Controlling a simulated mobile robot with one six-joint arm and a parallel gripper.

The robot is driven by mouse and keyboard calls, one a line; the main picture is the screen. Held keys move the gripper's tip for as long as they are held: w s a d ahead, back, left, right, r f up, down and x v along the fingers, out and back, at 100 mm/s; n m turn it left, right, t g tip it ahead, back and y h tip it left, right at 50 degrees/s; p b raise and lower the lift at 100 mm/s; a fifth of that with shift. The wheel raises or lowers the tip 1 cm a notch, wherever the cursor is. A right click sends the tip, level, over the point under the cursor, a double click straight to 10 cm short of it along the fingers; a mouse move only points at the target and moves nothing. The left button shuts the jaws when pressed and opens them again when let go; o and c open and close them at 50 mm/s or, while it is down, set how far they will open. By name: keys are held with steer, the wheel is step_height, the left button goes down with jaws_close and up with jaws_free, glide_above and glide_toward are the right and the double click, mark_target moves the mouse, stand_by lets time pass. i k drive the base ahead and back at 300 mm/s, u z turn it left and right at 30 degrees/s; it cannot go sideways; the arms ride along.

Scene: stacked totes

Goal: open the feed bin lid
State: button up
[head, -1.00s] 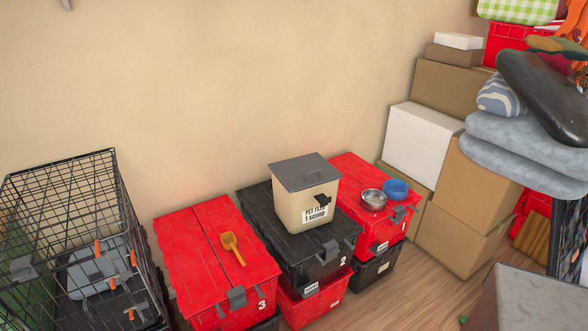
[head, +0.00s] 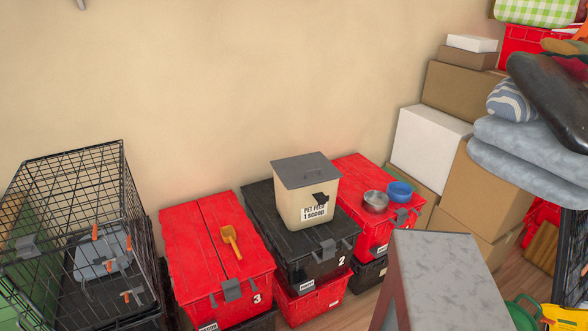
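The feed bin (head: 309,206) is a cream tub labelled "PET FEED 1 SCOOP", in the middle of the head view. It stands upright on a black tote (head: 288,263) marked 2. My gripper is not in view.
A steel bowl (head: 375,202) and blue bowl (head: 399,191) sit on the right red tote (head: 350,170). A wire crate (head: 75,190) stands left. A grey-topped block (head: 440,265) stands front right.

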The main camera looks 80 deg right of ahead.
mark_target(299, 171)
steer(key=u, duration=0.3)
steer(key=k, duration=2.1)
steer(key=z, duration=1.05)
steer(key=i, duration=0.9)
steer(key=u, duration=0.15)
